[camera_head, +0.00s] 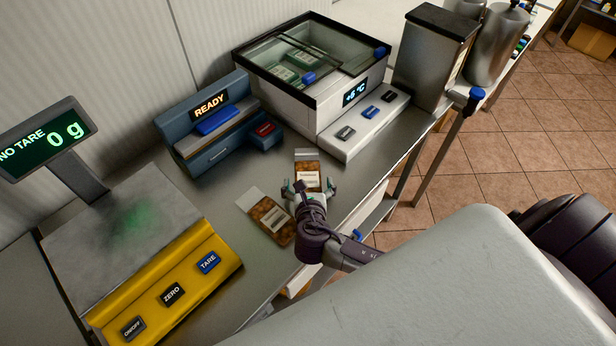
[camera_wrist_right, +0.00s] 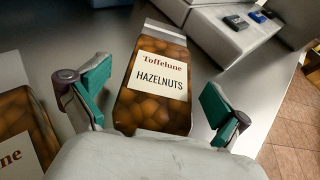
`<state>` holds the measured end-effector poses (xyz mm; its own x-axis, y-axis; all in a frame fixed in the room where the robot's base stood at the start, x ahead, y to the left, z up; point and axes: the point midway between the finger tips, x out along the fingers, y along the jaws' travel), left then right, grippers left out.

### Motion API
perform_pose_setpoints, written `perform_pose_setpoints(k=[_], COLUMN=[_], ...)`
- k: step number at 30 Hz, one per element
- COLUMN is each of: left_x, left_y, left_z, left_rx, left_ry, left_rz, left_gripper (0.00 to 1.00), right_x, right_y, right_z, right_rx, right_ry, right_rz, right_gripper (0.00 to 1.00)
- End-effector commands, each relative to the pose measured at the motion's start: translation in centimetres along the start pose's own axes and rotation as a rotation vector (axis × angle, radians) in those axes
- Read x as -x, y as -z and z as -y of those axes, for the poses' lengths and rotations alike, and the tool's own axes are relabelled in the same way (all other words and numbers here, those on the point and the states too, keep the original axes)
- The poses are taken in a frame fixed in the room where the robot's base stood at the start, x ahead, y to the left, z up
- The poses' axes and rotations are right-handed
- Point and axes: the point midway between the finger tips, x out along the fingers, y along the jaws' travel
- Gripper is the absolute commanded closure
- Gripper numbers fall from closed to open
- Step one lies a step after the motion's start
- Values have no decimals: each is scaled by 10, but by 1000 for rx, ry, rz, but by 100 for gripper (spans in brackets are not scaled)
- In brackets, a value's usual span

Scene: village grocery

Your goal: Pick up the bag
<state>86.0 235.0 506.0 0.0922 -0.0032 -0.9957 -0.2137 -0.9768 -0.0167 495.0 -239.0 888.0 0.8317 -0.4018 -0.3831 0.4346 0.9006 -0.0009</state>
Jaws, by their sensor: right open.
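Two brown bags with clear tops lie on the steel counter. One bag (camera_head: 308,171) lies just beyond my right gripper (camera_head: 311,191). In the right wrist view this bag (camera_wrist_right: 156,88) has a cream label reading "Toffelune HAZELNUTS". My right gripper's teal-padded fingers (camera_wrist_right: 152,99) stand apart, one on each side of the bag's near part, with nothing clamped between them. The second bag (camera_head: 267,217) lies to the left on the counter; its corner also shows at the left of the right wrist view (camera_wrist_right: 22,135). My left gripper is not in view.
A yellow scale (camera_head: 170,285) reading 0 g stands at the left. A blue sealing device (camera_head: 205,128) showing READY and a glass-topped cooler (camera_head: 322,103) stand behind the bags. Bare counter lies around the bags. The counter's right edge is close to my right arm.

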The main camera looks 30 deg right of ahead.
Motion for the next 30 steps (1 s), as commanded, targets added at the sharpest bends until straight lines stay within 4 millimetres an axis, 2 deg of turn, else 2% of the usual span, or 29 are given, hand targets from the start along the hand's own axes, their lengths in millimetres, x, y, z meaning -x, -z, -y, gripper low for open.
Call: perform_pose_setpoints(k=[3,9,21,30], left_x=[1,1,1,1], left_y=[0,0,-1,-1], left_z=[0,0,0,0], left_rx=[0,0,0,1], left_ry=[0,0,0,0], left_rz=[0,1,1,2], left_gripper=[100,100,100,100], right_x=[-6,-6,-6,-6], right_y=[0,1,1,-2], right_z=[0,0,0,0], right_rx=[-1,-1,-1,-1], right_ry=[0,0,0,0], right_rz=[-1,-1,-1,0], right_gripper=[0,0,67,69])
